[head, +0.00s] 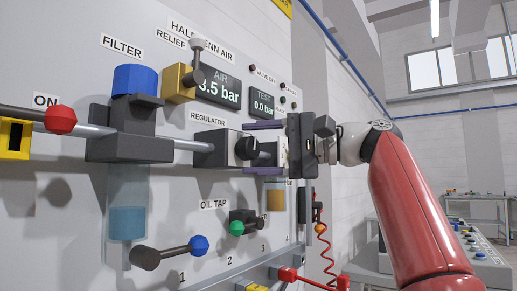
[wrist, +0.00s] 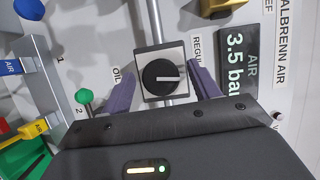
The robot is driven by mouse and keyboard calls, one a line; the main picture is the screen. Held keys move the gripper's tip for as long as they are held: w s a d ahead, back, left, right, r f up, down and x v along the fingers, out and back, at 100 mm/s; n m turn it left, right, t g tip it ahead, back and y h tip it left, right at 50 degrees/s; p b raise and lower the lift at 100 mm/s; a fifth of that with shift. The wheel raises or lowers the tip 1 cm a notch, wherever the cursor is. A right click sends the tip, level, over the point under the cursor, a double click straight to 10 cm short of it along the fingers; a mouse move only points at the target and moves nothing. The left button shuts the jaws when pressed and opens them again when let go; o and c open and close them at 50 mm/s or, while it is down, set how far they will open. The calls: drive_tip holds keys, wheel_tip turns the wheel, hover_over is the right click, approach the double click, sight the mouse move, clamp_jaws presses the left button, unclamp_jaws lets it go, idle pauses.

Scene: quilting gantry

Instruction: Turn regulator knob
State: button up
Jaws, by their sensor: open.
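The regulator knob (head: 247,149) is round and black, on a grey block on the pipe under the REGULATOR label. In the wrist view the knob (wrist: 155,78) faces me, its white mark pointing right. My gripper (head: 264,148) is open in front of it, with purple fingers above and below. In the wrist view the fingers of my gripper (wrist: 160,84) lie on either side of the knob, with a gap to each; they do not touch it. The AIR display (head: 219,91) reads 3.5 bar, also in the wrist view (wrist: 236,62).
A filter with a blue cap (head: 135,79) and the relief valve (head: 180,82) are to the left. The oil tap with a green knob (head: 237,228) is below the regulator. The TEST display (head: 262,104) reads 0.0 bar. A red coiled hose (head: 325,250) hangs at lower right.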

drive_tip(key=v, duration=0.7)
drive_tip(key=shift+d, duration=0.35)
drive_tip(key=shift+s, duration=0.15)
